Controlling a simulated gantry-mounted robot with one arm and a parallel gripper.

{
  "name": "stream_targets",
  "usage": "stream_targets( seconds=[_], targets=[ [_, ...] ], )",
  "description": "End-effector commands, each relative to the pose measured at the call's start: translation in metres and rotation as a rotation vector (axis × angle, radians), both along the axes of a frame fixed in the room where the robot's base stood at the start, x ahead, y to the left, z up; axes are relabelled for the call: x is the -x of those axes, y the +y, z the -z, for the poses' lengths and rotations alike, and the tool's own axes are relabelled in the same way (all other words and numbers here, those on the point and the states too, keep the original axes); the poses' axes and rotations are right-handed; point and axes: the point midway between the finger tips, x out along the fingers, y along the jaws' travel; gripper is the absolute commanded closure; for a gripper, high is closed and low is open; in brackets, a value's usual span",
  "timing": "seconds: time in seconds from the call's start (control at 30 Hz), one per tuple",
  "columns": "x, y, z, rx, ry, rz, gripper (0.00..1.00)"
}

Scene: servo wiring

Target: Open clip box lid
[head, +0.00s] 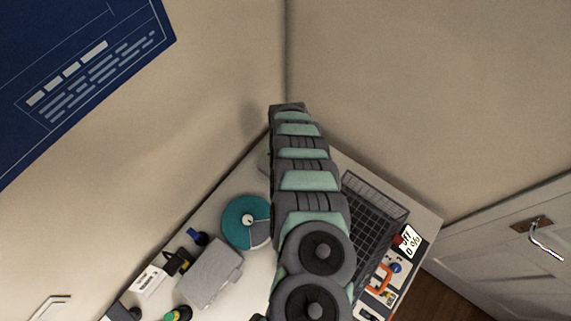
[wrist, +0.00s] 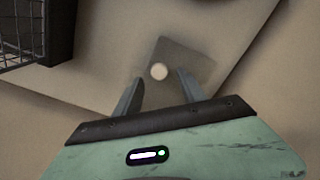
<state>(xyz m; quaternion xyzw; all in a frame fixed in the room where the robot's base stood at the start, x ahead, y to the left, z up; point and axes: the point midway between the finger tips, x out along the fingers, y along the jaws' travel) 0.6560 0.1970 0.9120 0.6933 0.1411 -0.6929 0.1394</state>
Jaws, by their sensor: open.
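My gripper (wrist: 160,92) shows in the wrist view with its two fingers apart and nothing held between them. Just beyond the fingertips is a flat grey-brown rectangular box (wrist: 190,62) with a pale round spot (wrist: 159,71) near one end. I cannot tell whether this is the clip box or whether the fingers touch it. In the head view a grey lidded case (head: 208,272) lies closed on the table; it may be the clip box instead. My arm hides the gripper in the head view.
A wire basket (head: 372,212) stands right of my arm; its corner shows in the wrist view (wrist: 18,40). A teal disc (head: 240,222) lies left of the arm. Small parts line the table's left and right edges. Walls close in behind the table (head: 420,214).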

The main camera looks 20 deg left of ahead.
Motion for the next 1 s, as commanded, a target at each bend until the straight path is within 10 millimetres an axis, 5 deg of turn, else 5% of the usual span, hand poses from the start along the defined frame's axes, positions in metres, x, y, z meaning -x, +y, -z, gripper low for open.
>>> stream_targets(
  seconds=[0.4,0.87,1.0],
  targets=[
    [0.0,0.0,0.04,0.001,-0.001,0.001,0.52],
    [0.001,-0.002,0.046,0.004,0.001,0.002,0.52],
    [0.001,-0.002,0.046,0.004,0.001,0.002,0.63]
  ],
)
